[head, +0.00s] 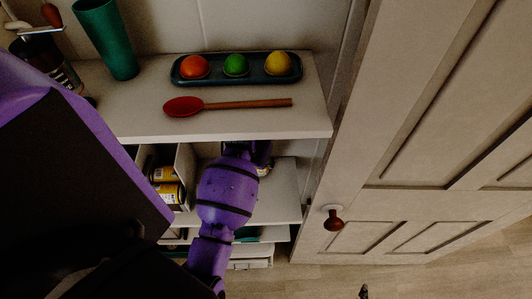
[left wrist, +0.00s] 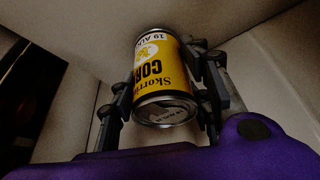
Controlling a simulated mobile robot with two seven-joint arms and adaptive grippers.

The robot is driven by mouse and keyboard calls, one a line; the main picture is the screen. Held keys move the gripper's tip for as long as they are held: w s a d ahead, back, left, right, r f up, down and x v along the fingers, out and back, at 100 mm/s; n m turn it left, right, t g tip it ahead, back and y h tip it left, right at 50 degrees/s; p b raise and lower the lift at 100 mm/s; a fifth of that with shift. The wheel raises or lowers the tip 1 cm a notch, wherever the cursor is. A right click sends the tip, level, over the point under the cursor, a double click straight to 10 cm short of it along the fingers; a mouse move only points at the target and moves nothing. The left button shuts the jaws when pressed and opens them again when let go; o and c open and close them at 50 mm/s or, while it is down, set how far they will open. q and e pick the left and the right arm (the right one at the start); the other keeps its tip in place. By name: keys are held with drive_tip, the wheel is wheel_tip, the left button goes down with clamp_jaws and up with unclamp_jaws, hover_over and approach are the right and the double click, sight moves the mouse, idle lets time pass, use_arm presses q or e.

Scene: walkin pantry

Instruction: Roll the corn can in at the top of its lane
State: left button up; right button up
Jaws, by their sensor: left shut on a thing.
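The corn can (left wrist: 163,72), yellow with a silver lid and dark lettering, sits between the two fingers of my left gripper (left wrist: 160,88) in the left wrist view. The gripper is shut on it. In the head view my left arm reaches in under the upper shelf board, and the board hides the fingertips. A small yellow and metal bit shows just right of the wrist, probably the held can. Left of my wrist, a white-walled lane (head: 186,165) holds yellow-labelled cans (head: 166,190). My right gripper is not in view.
Bare lower shelf (head: 284,195) lies right of my wrist. A panelled door (head: 430,150) with a brown knob (head: 333,222) stands at right.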

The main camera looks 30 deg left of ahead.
use_arm(q)
drive_tip(key=shift+w+f, duration=0.2)
drive_tip(key=shift+w, duration=0.35)
drive_tip(key=shift+s+r, duration=0.1)
drive_tip(key=shift+s, duration=0.5)
drive_tip(key=shift+f, duration=0.25)
drive_tip(key=o, duration=1.2)
drive_tip(key=shift+w, duration=0.2)
drive_tip(key=shift+o, duration=1.2)
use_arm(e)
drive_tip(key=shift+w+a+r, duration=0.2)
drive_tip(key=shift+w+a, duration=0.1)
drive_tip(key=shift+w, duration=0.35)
